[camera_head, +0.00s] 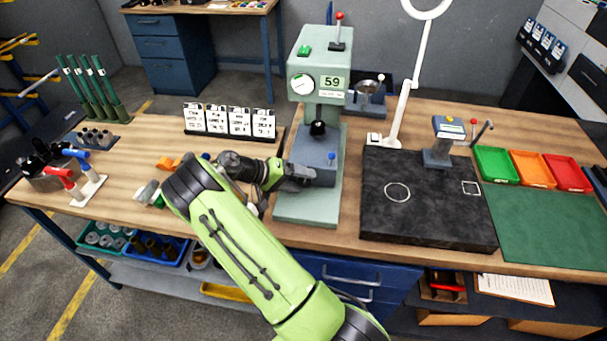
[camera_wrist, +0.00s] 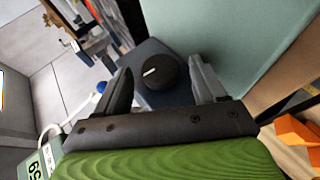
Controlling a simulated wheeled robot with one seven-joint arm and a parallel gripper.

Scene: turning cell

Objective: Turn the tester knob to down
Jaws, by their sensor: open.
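The tester (camera_head: 308,80) is a pale green upright machine labelled 59 with a dial on its front, on the bench. Its black round knob (camera_wrist: 168,72) shows in the wrist view on the dark blue block (camera_wrist: 150,97), with a short white mark on its left part. My gripper (camera_wrist: 160,78) is open, with one finger on each side of the knob; contact cannot be told. In the head view my gripper (camera_head: 305,177) reaches the left side of the blue block from the left, and the knob is hidden there.
A blue-tipped lever (camera_head: 331,156) stands on the block. A row of white cards (camera_head: 230,121) is behind my arm, and an orange item (camera_head: 167,163) lies left of it. A dark slab (camera_head: 425,220) and a lamp (camera_head: 405,90) are to the tester's right.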

